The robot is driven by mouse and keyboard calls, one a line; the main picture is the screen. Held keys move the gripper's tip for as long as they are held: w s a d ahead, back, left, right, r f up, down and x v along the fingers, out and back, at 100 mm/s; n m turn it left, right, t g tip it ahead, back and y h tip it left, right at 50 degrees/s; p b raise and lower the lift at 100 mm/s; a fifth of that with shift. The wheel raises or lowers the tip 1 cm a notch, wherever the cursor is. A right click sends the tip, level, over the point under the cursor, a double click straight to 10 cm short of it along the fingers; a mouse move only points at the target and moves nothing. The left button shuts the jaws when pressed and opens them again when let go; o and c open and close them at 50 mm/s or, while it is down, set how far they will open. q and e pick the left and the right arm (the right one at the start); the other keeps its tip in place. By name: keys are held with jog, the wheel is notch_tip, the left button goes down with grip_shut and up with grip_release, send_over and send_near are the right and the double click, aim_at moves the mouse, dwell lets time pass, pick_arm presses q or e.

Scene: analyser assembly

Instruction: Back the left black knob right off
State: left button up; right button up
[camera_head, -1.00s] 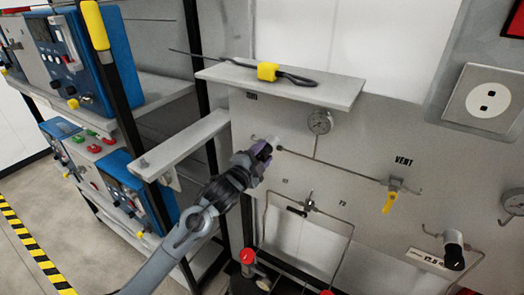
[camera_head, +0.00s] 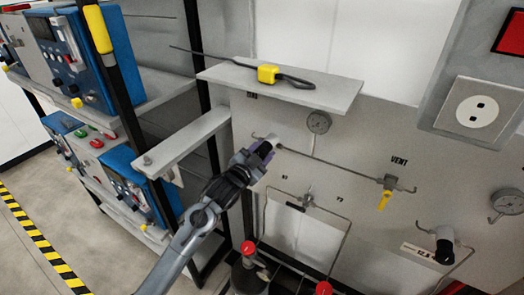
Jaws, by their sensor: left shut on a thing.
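The left black knob (camera_head: 266,150) is on the grey panel, at the left end of a thin horizontal pipe. My left gripper (camera_head: 259,157) is shut on it, and its fingers hide part of the knob. A white fitting shows just behind the knob. A second black knob (camera_head: 445,251) sits at the lower right of the panel, apart from my gripper. My right gripper is out of view.
A gauge (camera_head: 319,122) and a yellow vent valve (camera_head: 384,199) are to the right. Red-topped cylinders (camera_head: 248,248) stand below. Blue analysers (camera_head: 95,60) fill the left rack.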

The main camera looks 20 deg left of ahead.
pick_arm(q)
jog(key=shift+r, duration=0.15)
jog(key=o, duration=1)
jog(key=shift+o, duration=0.2)
jog(key=shift+s, duration=0.15)
jog(key=shift+s, duration=0.3)
jog(key=s+a+b, duration=0.2)
jog(key=s, duration=0.7)
jog(key=shift+s+b, duration=0.35)
jog(key=shift+s, duration=0.05)
